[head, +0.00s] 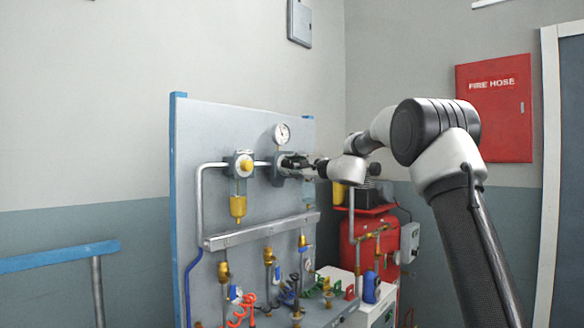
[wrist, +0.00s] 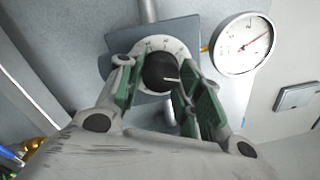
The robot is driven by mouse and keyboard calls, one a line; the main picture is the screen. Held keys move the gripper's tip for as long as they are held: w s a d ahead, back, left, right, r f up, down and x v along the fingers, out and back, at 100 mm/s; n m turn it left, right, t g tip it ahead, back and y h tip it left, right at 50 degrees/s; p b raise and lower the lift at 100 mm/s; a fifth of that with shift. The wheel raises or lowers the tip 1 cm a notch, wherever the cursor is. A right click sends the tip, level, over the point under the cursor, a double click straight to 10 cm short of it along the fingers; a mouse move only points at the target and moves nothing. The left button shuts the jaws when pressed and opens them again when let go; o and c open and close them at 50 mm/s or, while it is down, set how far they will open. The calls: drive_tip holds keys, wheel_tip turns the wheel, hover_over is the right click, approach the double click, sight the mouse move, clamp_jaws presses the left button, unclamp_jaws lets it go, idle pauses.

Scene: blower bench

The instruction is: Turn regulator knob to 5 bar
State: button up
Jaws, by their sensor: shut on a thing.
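The regulator knob (wrist: 160,72) is black with a white pointer line and sits in a white numbered dial ring (wrist: 146,47) in the wrist view. The pointer aims to the right of the picture. My gripper (wrist: 156,92) has its green-padded fingers on either side of the knob and is shut on it. In the head view my gripper (head: 312,165) reaches the regulator on the grey panel, and the knob is hidden there. A round pressure gauge (wrist: 242,45) stands beside the regulator, its needle slanting to the upper right; it also shows in the head view (head: 282,133).
A yellow-bowled filter unit (head: 238,205) hangs left of the regulator on the panel (head: 205,125). A metal manifold bar (head: 262,230) with valves and coiled hoses lies below. A red tank (head: 375,240) stands behind at the right. A blue rail (head: 60,256) is at the left.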

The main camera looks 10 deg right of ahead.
drive_tip(key=shift+f+m, duration=0.1)
drive_tip(key=shift+m, duration=1.1)
drive_tip(key=o, duration=1)
drive_tip(key=shift+s+d, duration=0.3)
drive_tip(key=shift+s, duration=0.05)
drive_tip(key=v, duration=1.1)
drive_tip(key=shift+s, duration=0.15)
